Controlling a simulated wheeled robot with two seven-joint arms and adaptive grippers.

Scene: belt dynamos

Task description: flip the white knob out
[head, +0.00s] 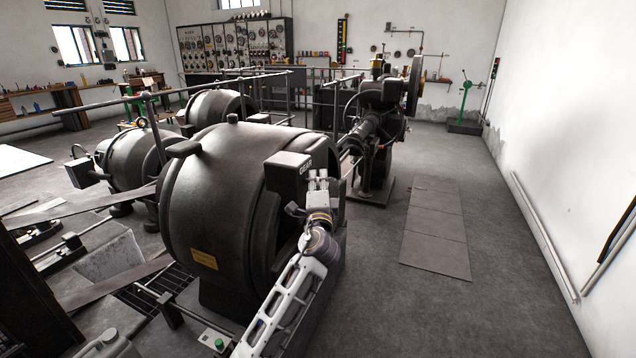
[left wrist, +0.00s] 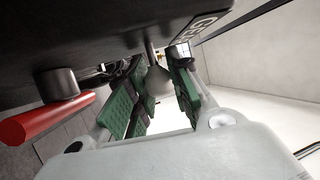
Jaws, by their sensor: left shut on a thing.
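In the head view my left gripper (head: 317,183) is at the right end of the gear box (head: 287,172), on the front of the big dark dynamo (head: 215,195). The knob is hidden there. My right gripper is not in view.
A red handle (left wrist: 45,120) sticks out from a dark round post left of the fingers, under the box. Rails (head: 215,78) and more dynamos (head: 125,160) stand behind. The floor to the right is clear, with flat plates (head: 435,225) and a wall pipe (head: 540,232).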

